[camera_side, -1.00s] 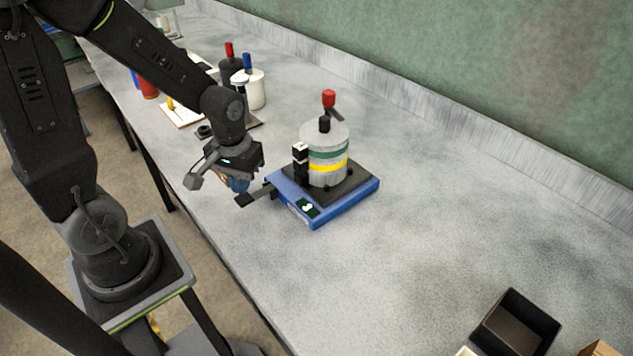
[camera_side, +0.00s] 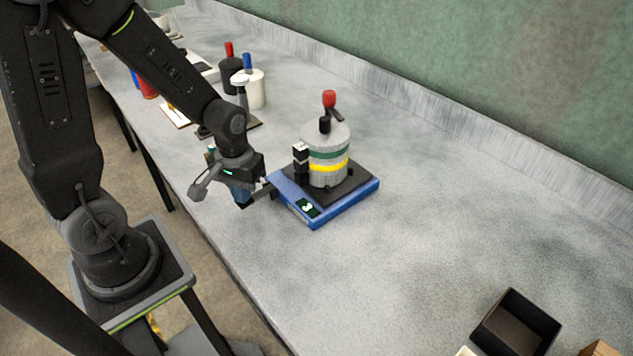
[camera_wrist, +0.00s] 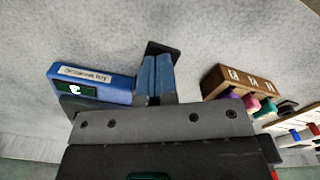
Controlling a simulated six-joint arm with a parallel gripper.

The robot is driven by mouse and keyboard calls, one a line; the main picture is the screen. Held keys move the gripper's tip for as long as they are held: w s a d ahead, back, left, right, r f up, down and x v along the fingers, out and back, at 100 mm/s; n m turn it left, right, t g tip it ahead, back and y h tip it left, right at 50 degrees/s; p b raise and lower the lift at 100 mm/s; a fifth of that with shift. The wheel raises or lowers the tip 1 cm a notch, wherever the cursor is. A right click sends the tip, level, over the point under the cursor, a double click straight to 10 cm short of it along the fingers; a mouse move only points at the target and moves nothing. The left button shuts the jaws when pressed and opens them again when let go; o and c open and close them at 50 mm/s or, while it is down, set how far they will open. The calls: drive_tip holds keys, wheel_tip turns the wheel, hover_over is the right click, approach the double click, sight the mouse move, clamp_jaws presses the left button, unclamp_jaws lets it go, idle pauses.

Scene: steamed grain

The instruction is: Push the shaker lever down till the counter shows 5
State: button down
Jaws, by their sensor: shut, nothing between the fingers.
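The shaker has a blue base (camera_side: 345,202) with a grey jar (camera_side: 325,152) banded green and yellow standing on top. Its small counter (camera_side: 307,207) on the front shows one lit digit, which looks like a 3 but is hard to read; the counter also shows in the wrist view (camera_wrist: 75,89). The black lever (camera_side: 262,195) sticks out from the left of the base; its dark paddle (camera_wrist: 163,47) shows at my fingertips in the wrist view. My gripper (camera_side: 242,198) is shut and empty, its blue fingers pointing down at the paddle. I cannot tell whether they touch.
A black bottle (camera_side: 231,75) and a white bottle (camera_side: 253,90) stand at the back left. A wooden block with lettered slots (camera_wrist: 240,80) is right of my fingers in the wrist view. A black open box (camera_side: 515,328) is at front right. The middle bench is clear.

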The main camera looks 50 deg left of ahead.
drive_tip(key=shift+f, duration=0.45)
drive_tip(key=shift+r, duration=3.05)
drive_tip(key=shift+f, duration=1.3)
drive_tip(key=shift+f, duration=1.8)
drive_tip(key=shift+r, duration=3.1)
